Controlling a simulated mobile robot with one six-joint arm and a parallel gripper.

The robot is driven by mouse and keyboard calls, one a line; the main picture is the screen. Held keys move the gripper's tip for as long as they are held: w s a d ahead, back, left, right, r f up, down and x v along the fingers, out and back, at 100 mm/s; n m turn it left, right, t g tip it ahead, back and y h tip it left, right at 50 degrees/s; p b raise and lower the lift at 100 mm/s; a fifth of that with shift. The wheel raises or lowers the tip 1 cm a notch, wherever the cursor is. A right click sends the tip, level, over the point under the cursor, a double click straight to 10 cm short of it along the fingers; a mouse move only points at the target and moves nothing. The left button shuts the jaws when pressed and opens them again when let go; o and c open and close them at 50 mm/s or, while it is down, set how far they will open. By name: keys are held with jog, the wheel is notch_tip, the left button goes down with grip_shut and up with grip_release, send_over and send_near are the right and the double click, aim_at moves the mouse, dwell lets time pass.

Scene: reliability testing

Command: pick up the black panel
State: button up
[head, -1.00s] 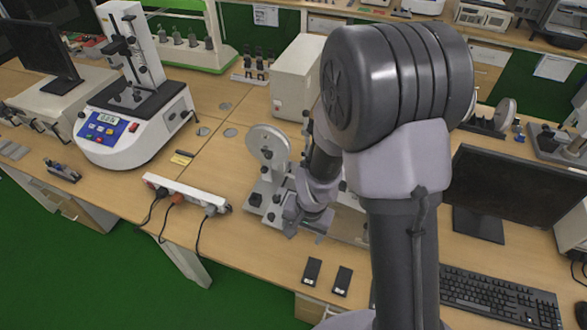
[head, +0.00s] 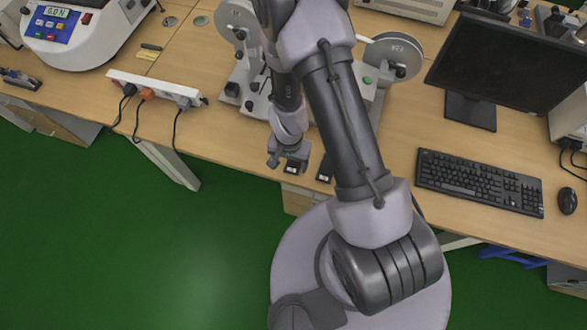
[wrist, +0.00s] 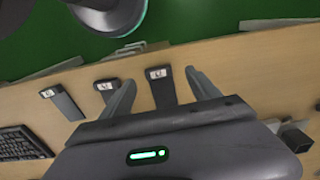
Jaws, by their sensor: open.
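Three similar slim black panels with small pale labels lie side by side near the table's edge in the wrist view. One black panel (wrist: 165,95) lies between the two fingers of my gripper (wrist: 160,80), which is open and empty. A second panel (wrist: 107,88) lies just left of the fingers, and a third (wrist: 63,103) farther left. In the head view, my gripper (head: 289,161) is over the leftmost panel (head: 291,170), mostly hiding it. The second panel (head: 324,172) shows to its right; my arm hides the third. The gap between fingertips and panel is hard to judge.
A grey device with two wheels (head: 396,55) stands behind my gripper. A power strip (head: 155,90) with cables lies to the left. A keyboard (head: 478,182), a monitor (head: 510,65) and a mouse (head: 567,201) are to the right. Green floor lies before the table.

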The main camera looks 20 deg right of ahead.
aim_at(291, 171)
jog(key=f+b, duration=0.4)
jog(key=shift+s+d+f, duration=0.1)
jog(key=shift+s+f, duration=0.1)
jog(key=shift+f, duration=0.2)
jog(key=shift+r, duration=0.3)
jog(key=c, duration=1.4)
jog(key=shift+r, duration=0.1)
